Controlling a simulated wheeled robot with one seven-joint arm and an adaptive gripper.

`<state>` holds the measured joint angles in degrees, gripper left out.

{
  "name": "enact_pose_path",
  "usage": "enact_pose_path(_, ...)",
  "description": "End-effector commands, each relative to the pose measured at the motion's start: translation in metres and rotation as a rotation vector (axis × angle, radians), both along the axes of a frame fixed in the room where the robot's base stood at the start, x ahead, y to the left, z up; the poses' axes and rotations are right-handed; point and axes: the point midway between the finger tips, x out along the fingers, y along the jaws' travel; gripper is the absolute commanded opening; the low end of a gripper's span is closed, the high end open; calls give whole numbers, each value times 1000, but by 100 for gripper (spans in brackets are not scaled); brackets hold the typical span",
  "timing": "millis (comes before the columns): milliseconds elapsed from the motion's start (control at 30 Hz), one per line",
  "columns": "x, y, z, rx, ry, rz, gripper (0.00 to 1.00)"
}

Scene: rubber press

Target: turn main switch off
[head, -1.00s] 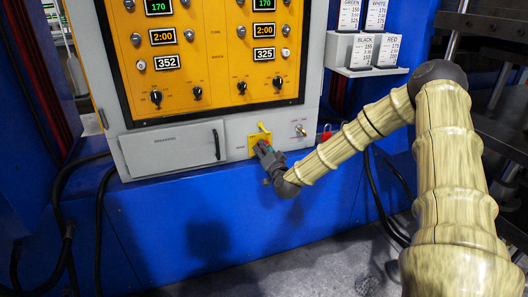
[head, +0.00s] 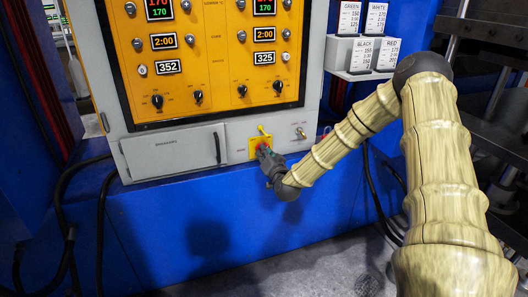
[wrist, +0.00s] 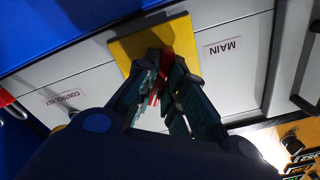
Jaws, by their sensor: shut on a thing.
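The main switch is a yellow plate (head: 256,140) with a red handle (head: 262,147), low on the grey cabinet front. In the wrist view, the yellow plate (wrist: 185,38) lies beside a MAIN label (wrist: 223,46), and the red handle (wrist: 154,92) shows between the fingers. My gripper (head: 265,151) reaches the switch from the lower right. In the wrist view, my gripper (wrist: 162,85) has its two fingers around the red handle, closed on it. The fingers hide much of the handle, so I cannot tell its exact angle.
A key switch (head: 300,132) is to the right. The breaker box (head: 174,151) with its black handle is to the left. The orange control panel (head: 210,75) is above. Black cables hang on both sides.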

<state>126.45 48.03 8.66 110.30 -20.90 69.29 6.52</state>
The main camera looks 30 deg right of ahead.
Motion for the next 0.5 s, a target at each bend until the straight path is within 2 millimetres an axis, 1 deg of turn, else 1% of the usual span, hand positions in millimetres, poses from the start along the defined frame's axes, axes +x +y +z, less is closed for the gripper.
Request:
enact_pose_path(33,0,1,3,-39,11,1,0)
enact_pose_path(100,0,1,3,-99,25,2,0)
enact_pose_path(500,0,0,2,-469,114,3,0)
